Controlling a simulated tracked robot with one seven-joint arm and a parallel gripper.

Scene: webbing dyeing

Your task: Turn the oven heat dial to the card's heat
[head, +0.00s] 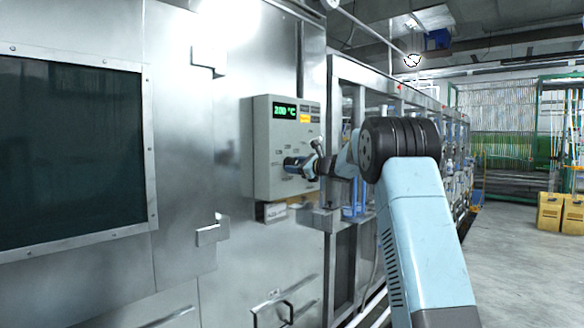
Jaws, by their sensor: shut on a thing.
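The oven's grey control box (261,150) is fixed to the steel oven front, in the middle of the head view. Its green display (285,110) seems to read about 200 °C, but the digits are small. The heat dial is on the lower part of the panel, mostly hidden behind my gripper (294,165). My gripper is at the panel face, shut on the dial. A small pale card or label (275,212) is under the box; its writing is too small to read.
The steel oven wall (185,150) has a dark window (68,150) at left and a handle (272,308) below. A metal frame (345,100) runs back beside the box. Yellow boxes (549,212) stand at far right. The floor (510,270) at right is clear.

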